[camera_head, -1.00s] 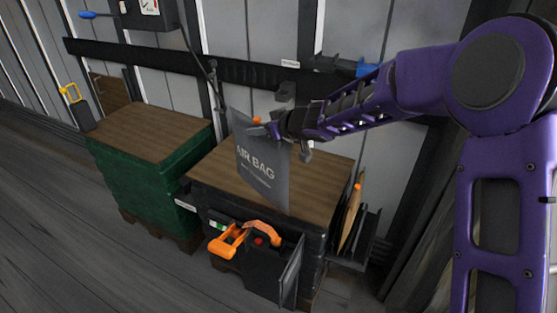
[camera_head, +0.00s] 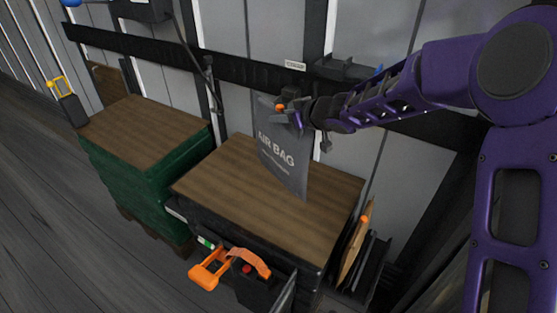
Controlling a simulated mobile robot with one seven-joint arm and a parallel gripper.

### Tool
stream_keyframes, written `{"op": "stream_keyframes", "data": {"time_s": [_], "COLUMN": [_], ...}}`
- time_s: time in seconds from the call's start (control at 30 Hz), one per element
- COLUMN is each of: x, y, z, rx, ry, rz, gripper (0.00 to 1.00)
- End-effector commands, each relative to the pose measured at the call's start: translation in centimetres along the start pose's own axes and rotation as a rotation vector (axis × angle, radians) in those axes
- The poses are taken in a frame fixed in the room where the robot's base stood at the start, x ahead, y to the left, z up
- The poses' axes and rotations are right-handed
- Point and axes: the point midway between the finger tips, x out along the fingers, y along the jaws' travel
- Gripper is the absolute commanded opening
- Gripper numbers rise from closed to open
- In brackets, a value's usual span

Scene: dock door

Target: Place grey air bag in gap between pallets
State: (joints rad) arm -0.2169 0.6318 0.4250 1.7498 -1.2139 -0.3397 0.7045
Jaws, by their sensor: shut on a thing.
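The grey air bag (camera_head: 284,155), printed "AIR BAG", hangs upright from my gripper (camera_head: 296,112). My gripper is shut on its top edge, near an orange part. The bag hangs over the back part of the right pallet's wooden top (camera_head: 245,195); I cannot tell whether its lower edge touches the wood. The left pallet (camera_head: 135,180) is green with a brown wooden top (camera_head: 145,130). The gap (camera_head: 208,172) between the two pallets is narrow and dark, to the left of the bag. Its depth is hidden.
An orange-handled black device (camera_head: 215,270) is at the right pallet's front. A brown flat bag with an orange tip (camera_head: 352,240) stands in a dark rack at its right side. A dark rail (camera_head: 235,70) runs along the wall behind. Plank floor (camera_head: 60,240) is clear at left.

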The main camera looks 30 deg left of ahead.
Motion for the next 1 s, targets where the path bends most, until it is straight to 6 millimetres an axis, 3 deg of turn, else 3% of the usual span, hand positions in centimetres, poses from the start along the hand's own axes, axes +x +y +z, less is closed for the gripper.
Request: {"op": "stream_keyframes", "data": {"time_s": [0.2,0.37,0.6,0.97,1.0], "x": [1.9,2.4,3.9,4.1,4.1], "y": [-0.1,0.0,-0.1,0.0,0.0], "z": [3.4,4.3,7.1,7.5,7.5], "rx": [-0.001,0.0,0.0,-0.001,-0.001], "ry": [0.0,0.002,0.001,0.002,0.001], "rz": [0.0,0.0,0.0,0.001,0.001], "gripper": [0.0,0.0,0.0,0.0,0.46]}}
